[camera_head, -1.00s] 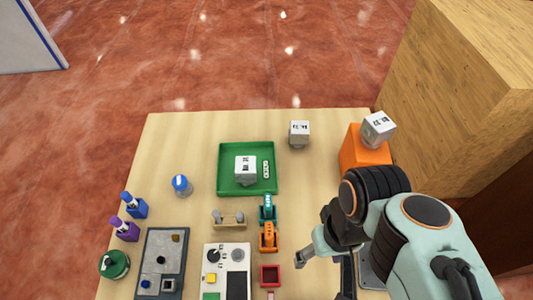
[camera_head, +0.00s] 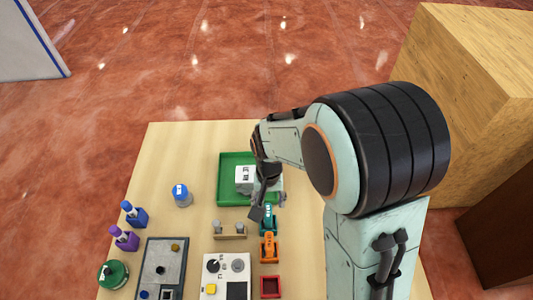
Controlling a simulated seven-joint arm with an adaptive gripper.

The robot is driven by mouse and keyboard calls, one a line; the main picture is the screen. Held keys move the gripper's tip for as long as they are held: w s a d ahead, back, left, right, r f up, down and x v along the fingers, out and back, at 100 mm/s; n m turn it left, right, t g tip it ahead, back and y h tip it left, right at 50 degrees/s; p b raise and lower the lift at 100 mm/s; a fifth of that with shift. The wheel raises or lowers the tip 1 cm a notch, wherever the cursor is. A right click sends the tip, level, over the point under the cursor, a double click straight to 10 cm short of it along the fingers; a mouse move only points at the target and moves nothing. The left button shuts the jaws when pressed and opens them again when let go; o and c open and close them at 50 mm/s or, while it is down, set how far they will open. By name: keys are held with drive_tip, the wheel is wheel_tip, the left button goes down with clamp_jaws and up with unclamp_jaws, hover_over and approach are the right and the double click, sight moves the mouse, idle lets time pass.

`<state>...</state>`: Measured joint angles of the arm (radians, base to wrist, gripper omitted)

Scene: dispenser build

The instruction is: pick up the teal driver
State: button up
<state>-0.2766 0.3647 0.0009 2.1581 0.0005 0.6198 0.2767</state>
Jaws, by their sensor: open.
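The teal driver (camera_head: 268,216) stands in its small holder near the middle of the table, just behind the orange driver (camera_head: 268,245). My gripper (camera_head: 268,207) is directly above and beside the teal driver, pointing down, with its jaws open. The fingers overlap the driver's upper end in this view, so I cannot tell whether they touch it or how high above it they are.
A green tray (camera_head: 229,197) with a white block (camera_head: 244,178) lies behind my gripper. A blue-capped bottle (camera_head: 181,195) stands to the left. A two-post stand (camera_head: 229,230), a white panel (camera_head: 225,266) and a red bin (camera_head: 270,286) are in front.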

sight(268, 211)
wheel_tip(268, 211, down, 6)
idle(0.4)
clamp_jaws()
